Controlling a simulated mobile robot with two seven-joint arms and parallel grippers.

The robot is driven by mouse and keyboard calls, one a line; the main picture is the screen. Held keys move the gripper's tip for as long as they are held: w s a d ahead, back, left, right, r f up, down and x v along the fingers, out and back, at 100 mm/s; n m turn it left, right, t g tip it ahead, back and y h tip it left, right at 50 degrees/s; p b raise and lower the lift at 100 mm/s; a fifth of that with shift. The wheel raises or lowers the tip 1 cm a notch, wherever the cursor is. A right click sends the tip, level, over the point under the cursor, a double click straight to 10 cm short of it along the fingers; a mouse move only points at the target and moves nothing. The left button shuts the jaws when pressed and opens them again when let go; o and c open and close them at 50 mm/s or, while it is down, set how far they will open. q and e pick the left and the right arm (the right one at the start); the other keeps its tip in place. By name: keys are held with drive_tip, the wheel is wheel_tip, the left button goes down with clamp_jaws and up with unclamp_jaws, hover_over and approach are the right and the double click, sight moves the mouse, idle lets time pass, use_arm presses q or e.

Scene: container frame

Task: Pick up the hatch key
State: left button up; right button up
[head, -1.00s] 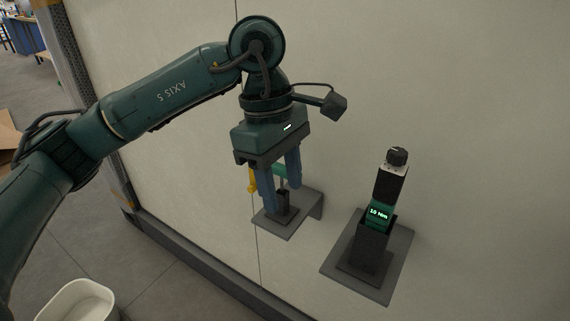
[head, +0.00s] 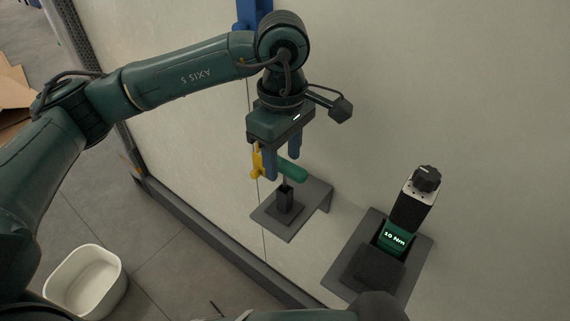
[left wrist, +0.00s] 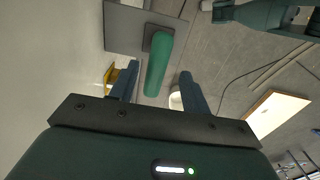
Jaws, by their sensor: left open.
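The hatch key has a green bar handle (head: 293,172) on a thin shaft that stands in a dark socket (head: 285,200) on a small grey wall shelf (head: 268,222). My left gripper (head: 283,168) is open and empty, pointing down just above the handle. In the left wrist view the green handle (left wrist: 158,62) lies between the two blue fingers of my left gripper (left wrist: 159,72), and its near end reaches between them. I cannot tell whether a finger touches it. My right gripper is not in view.
A torque tool (head: 412,205) with a lit "10 Nm" display stands in a holder on a second wall shelf (head: 412,285) to the right. A yellow part (head: 257,162) is beside my left finger. A white bin (head: 85,285) stands on the floor at lower left.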

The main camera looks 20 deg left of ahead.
sight(285, 175)
use_arm(q)
drive_tip(key=shift+w+d+f+p, duration=0.15)
drive_tip(key=shift+f+p, duration=0.3)
drive_tip(key=shift+f, duration=0.9)
drive_tip(key=shift+w+a+f+p, duration=0.1)
drive_tip(key=shift+f+p, duration=0.3)
drive_tip(key=shift+f, duration=0.95)
drive_tip(key=shift+c, duration=0.4)
clamp_jaws()
